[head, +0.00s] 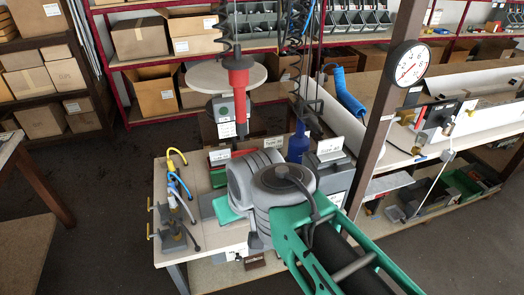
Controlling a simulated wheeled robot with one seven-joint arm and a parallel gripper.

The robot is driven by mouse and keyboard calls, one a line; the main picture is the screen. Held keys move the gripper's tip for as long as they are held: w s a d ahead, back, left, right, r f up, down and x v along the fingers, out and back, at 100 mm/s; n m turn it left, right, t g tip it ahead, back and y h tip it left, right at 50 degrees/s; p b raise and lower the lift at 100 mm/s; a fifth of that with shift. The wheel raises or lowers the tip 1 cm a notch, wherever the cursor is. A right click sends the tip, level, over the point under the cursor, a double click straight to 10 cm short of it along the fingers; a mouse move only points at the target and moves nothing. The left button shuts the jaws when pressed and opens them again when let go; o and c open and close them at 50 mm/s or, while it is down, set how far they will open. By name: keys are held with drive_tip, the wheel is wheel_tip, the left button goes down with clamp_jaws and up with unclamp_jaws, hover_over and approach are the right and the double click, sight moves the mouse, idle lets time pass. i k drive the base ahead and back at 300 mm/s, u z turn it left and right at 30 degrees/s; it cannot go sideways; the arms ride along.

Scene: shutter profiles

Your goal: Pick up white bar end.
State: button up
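I cannot pick out a white bar end for certain. A pale, whitish piece (329,146) stands behind a label at the right back of the small worktable (225,238). Long white profiles (485,120) lie on the bench at the right. My arm, with its grey joint and green link, reaches over the worktable from the lower right and covers much of its middle. My gripper is hidden behind the arm, so its fingers do not show.
A brown post (385,115) with a gauge (408,64) rises at right. The floor at left is clear.

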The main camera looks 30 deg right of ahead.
sight(329, 150)
drive_tip(key=u, duration=3.05)
drive_tip(key=k, duration=1.7)
drive_tip(key=z, duration=0.7)
